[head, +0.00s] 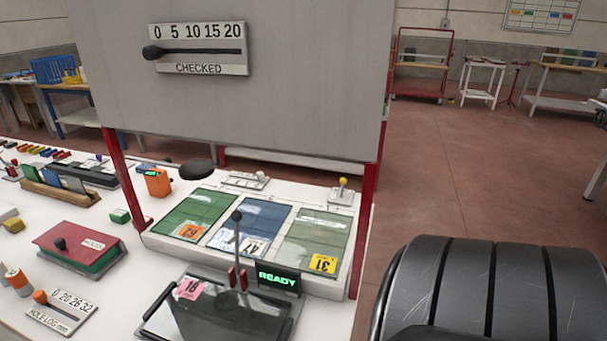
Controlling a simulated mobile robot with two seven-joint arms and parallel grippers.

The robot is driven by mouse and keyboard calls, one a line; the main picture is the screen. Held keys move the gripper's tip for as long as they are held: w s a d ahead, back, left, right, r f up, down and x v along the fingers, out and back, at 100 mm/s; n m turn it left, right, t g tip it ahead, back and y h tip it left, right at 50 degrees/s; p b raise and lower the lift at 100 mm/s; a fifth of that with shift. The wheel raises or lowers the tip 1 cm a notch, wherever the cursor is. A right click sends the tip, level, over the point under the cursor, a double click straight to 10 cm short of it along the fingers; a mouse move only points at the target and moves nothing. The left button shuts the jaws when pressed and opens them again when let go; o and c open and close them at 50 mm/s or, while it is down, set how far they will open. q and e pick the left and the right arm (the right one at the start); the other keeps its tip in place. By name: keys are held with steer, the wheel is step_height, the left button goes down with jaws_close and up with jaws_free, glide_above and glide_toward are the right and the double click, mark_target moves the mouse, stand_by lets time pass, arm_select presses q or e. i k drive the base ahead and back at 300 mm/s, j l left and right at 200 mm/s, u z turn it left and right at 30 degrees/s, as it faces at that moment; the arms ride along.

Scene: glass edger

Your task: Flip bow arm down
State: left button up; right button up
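What looks like the bow arm (238,250) is a thin dark rod with a black ball knob on top. It stands nearly upright, with red brackets at its foot, at the back edge of a dark glass pane (225,315) in a black frame. The pane carries a pink tag reading 18. A small screen (278,279) reading READY in green is just right of the rod's foot. Neither of my grippers shows in the head view.
Behind the rod, a white tray (357,262) holds several tagged glass panes. A grey panel (230,105) on red posts stands above it. A red box (80,243) and a hole log scale (62,312) are at the left. Open floor (450,165) lies to the right.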

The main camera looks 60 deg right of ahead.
mark_target(236, 216)
steer(key=k+l, duration=0.3)
steer(key=l, duration=0.15)
steer(key=k+l, duration=0.25)
steer(key=l, duration=0.15)
steer(key=k+l, duration=0.3)
steer(key=l, duration=0.15)
steer(key=k+l, duration=0.3)
steer(key=i+l+u, duration=0.15)
steer(key=i+l, duration=0.15)
steer(key=i+l+u, duration=0.2)
steer(key=l, duration=0.25)
steer(key=i+l+u, duration=0.15)
steer(key=i+l, duration=0.15)
steer(key=l, duration=0.15)
